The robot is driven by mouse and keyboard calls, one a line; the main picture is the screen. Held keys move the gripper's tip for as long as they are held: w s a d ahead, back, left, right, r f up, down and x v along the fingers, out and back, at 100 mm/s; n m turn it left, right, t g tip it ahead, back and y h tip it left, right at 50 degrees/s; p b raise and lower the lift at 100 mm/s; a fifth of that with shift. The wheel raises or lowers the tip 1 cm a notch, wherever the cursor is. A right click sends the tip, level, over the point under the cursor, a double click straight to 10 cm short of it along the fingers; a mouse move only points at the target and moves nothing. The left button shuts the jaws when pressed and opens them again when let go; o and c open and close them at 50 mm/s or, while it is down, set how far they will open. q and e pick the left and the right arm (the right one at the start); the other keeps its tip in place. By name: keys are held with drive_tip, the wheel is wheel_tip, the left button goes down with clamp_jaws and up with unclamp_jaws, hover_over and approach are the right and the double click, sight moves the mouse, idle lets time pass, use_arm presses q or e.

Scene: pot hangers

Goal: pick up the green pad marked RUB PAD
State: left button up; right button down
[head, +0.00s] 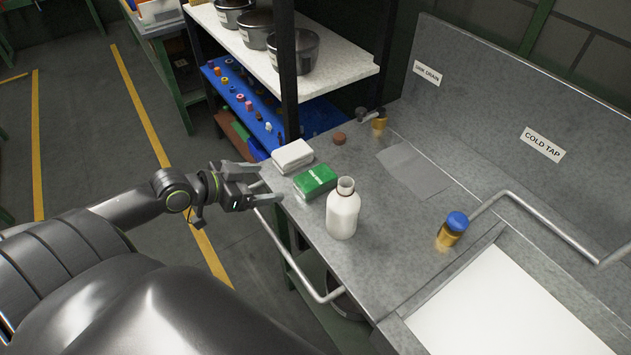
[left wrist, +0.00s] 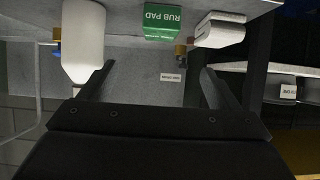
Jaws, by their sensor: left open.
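The green pad (head: 315,181) lies flat on the grey counter near its left edge. In the left wrist view the green pad (left wrist: 167,20) shows its white RUB PAD lettering, at the top between my two fingers. My left gripper (head: 262,184) is open and empty, just left of the pad and off the counter's edge, its fingers pointing toward the counter. Its fingers also show in the left wrist view (left wrist: 157,78), spread wide with nothing between them. My right gripper is in neither view.
A white bottle (head: 343,210) stands close to the pad on its right. A metal rail (head: 289,254) runs along the counter's left edge. A shelf post (head: 287,75) rises behind.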

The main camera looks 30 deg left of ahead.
sight(313, 178)
use_arm(q)
drive_tip(key=p+x, duration=0.1)
drive_tip(key=x, duration=1)
drive_tip(key=shift+w+d+f, duration=0.15)
drive_tip(key=shift+w+d, duration=0.05)
drive_tip(key=shift+w+d+f, duration=0.15)
drive_tip(key=shift+w, duration=0.2)
drive_tip(key=p+x, duration=0.1)
drive_tip(key=x, duration=0.2)
drive_tip(key=shift+p+x, duration=0.35)
drive_tip(key=shift+x, duration=0.4)
drive_tip(key=shift+f, duration=0.15)
drive_tip(key=c, duration=1)
